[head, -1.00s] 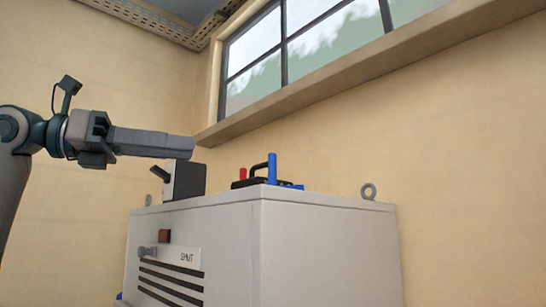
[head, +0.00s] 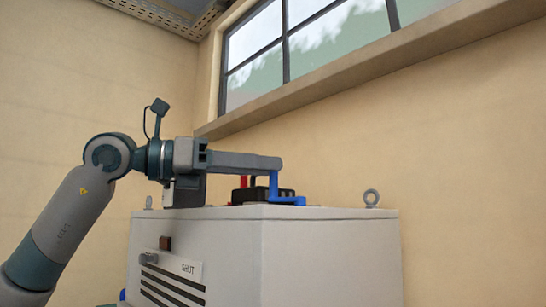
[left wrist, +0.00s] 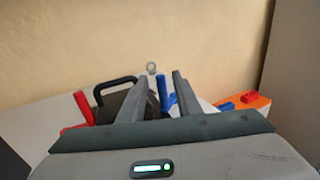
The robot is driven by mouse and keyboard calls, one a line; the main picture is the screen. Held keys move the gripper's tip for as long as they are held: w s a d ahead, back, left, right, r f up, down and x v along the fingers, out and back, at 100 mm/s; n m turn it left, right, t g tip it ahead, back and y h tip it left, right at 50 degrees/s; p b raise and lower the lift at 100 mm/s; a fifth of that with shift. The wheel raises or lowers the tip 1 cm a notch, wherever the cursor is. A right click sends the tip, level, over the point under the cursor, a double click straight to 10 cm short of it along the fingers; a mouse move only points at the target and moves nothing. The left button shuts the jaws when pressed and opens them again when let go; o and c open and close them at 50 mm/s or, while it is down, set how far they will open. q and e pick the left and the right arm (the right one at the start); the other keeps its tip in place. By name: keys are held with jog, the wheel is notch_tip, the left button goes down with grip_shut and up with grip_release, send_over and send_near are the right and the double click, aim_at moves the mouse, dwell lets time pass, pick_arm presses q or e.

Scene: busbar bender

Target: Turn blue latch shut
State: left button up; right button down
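The blue latch (head: 274,188) stands on top of the grey cabinet, with an upright handle and a low blue foot running right. My left gripper (head: 277,163) reaches in from the left at the top of this handle, hiding its upper end. In the left wrist view, the two fingers of my left gripper (left wrist: 163,75) are apart, and the blue handle (left wrist: 162,93) shows in the gap between them. Whether either finger touches it cannot be told. My right gripper is not in view.
The grey cabinet (head: 330,245) carries a black handled part (head: 240,196), a red handle (left wrist: 83,108) left of the fingers, and a lifting ring (head: 371,198). An orange block (left wrist: 245,103) lies at the right in the wrist view. The wall and window ledge are behind.

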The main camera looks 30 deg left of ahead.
pick_arm(q)
jog(key=shift+p+x, duration=0.3)
jog(key=shift+x, duration=0.75)
jog(key=shift+w+d, duration=0.2)
jog(key=shift+d, duration=0.1)
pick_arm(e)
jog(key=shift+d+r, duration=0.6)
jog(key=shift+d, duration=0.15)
pick_arm(q)
jog(key=shift+a, duration=0.1)
grip_shut()
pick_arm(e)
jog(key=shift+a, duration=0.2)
